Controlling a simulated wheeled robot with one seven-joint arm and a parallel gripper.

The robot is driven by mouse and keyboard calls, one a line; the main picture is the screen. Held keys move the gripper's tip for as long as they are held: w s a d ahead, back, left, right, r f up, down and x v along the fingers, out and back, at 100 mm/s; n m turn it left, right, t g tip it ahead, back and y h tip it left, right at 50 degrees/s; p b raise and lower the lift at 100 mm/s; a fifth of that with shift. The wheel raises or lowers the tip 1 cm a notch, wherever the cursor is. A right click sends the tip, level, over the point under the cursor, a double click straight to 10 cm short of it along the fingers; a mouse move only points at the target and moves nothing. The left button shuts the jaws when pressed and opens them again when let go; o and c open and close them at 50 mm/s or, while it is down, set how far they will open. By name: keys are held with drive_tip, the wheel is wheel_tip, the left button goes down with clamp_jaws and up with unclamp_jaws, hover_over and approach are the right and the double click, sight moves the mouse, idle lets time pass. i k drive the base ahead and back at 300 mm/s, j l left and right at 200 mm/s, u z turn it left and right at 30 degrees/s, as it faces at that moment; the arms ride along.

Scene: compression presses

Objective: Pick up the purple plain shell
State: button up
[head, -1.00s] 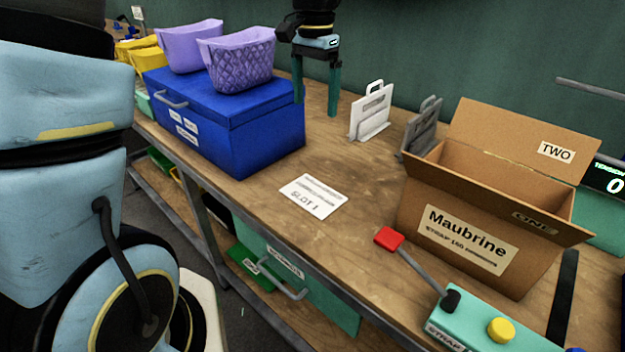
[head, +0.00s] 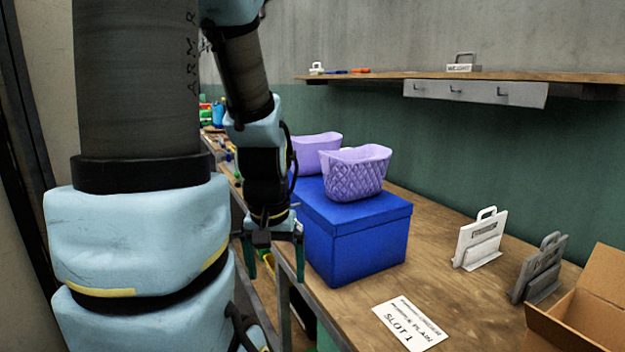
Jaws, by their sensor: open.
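The purple plain shell (head: 317,152), a smooth open basket shape, stands on the far left part of the blue box's lid. A purple quilted shell (head: 352,176) with a diamond pattern stands on the lid in front of it and to its right, hiding part of its right side. My gripper (head: 273,262) points down, open and empty, at the left front side of the blue box, lower in the picture than both shells. Part of my arm covers the view left of the plain shell.
The blue box (head: 362,250) stands on the wooden workbench (head: 445,285). A label card (head: 409,324) reading SLOT 1 lies in front. A white stand (head: 480,240), a grey stand (head: 540,266) and a cardboard box (head: 590,315) are to the right. A shelf (head: 475,91) hangs behind.

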sight(307, 147)
drive_tip(key=i+j+z, duration=0.2)
drive_tip(key=i+j, duration=0.2)
drive_tip(key=i+j+z, duration=0.2)
drive_tip(key=i+j, duration=0.2)
drive_tip(key=i+j+z, duration=0.15)
drive_tip(key=i+j, duration=0.15)
drive_tip(key=j, duration=0.3)
